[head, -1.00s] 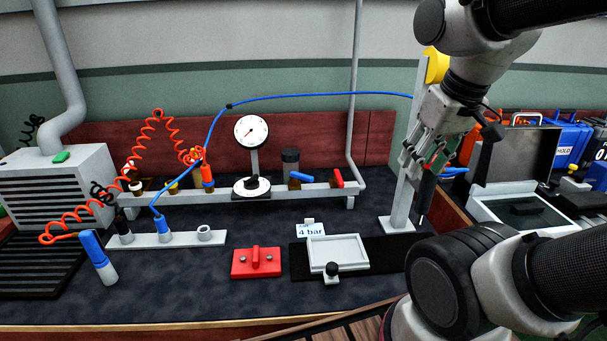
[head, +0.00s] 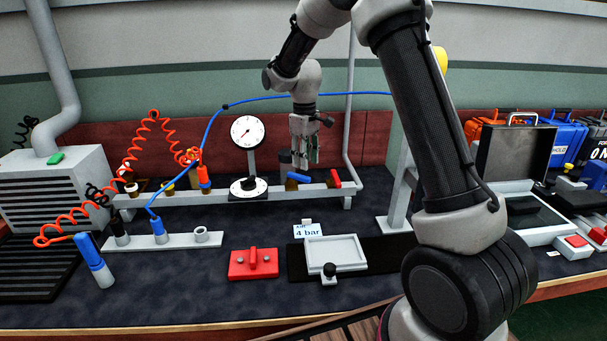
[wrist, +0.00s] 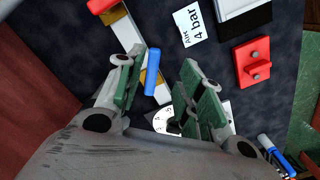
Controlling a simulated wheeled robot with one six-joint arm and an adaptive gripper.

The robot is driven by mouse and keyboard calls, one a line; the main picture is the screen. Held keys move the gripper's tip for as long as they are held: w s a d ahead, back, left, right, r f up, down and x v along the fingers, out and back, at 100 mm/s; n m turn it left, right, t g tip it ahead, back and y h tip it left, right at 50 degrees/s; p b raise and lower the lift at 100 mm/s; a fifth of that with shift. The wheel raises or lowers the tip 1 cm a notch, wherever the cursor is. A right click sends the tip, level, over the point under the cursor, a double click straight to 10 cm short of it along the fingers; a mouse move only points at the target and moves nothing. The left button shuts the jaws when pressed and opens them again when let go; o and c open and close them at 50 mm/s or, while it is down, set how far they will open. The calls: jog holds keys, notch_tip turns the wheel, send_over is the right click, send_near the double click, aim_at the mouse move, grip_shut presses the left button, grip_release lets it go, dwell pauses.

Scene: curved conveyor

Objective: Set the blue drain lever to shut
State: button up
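The blue drain lever (head: 298,178) sits on the grey rail (head: 270,192) at the back of the bench, on a brass body, lying slanted across the rail's line. In the wrist view the blue lever (wrist: 153,72) shows between my two fingers, nearer the left one. My gripper (head: 306,163) hangs pointing down just above and behind the lever, by the dark cylinder. In the wrist view my gripper (wrist: 162,68) is open and empty, with its green-padded fingers spread. I cannot tell whether either finger touches the lever.
A red lever (head: 335,178) sits on the rail right of the blue one. A dial gauge (head: 248,132) and white round dial (head: 249,187) stand to the left. A grey pipe (head: 350,130) rises behind. A blue hose (head: 270,97) arches overhead.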

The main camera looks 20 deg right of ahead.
aim_at(304, 176)
jog(key=shift+w+a+r+n+t, duration=0.15)
jog(key=shift+w+r+n+t, duration=0.15)
jog(key=shift+w+r+n, duration=0.45)
jog(key=shift+s, duration=0.15)
notch_tip(304, 176, down, 8)
jog(key=shift+r, duration=0.2)
grip_shut()
